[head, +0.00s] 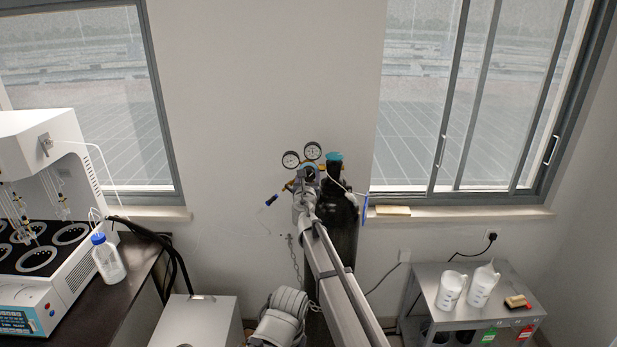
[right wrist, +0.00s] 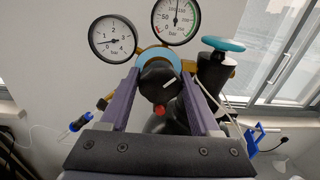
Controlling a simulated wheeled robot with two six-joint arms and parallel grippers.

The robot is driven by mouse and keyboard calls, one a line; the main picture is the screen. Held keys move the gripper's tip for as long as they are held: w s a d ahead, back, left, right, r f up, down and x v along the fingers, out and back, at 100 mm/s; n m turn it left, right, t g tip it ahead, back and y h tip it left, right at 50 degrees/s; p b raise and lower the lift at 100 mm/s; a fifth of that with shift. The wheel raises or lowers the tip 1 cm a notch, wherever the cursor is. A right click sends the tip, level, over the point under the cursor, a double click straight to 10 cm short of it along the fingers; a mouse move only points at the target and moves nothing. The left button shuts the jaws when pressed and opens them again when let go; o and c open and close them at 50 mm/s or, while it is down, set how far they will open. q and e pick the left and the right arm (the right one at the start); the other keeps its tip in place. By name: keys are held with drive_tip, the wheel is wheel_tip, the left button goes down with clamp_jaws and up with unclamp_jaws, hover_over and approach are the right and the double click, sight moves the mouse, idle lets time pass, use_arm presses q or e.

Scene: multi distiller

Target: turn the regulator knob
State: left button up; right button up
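In the head view the right gripper (head: 309,178) is at the regulator and hides the knob. My left gripper is not seen.
A teal valve handle (right wrist: 223,44) tops the cylinder close to the right finger. A blue-handled outlet valve (right wrist: 79,122) sticks out left. A metal cart (head: 470,305) with white jugs stands right; a dark bench (head: 130,270) with the distiller (head: 50,160) stands left.

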drive_tip(key=c, duration=0.9)
drive_tip(key=shift+m, duration=0.4)
drive_tip(key=m, duration=0.4)
drive_tip(key=shift+p, duration=0.3)
drive_tip(key=m, duration=0.4)
drive_tip(key=shift+g, duration=0.3)
drive_tip(key=m, duration=0.4)
drive_tip(key=shift+d+m+y+p, duration=0.1)
drive_tip(key=shift+m+y+p, duration=0.2)
drive_tip(key=shift+p, duration=0.05)
drive_tip(key=shift+s+f+m+y, duration=0.1)
drive_tip(key=shift+m+y, duration=0.2)
drive_tip(key=shift+m, duration=1.7)
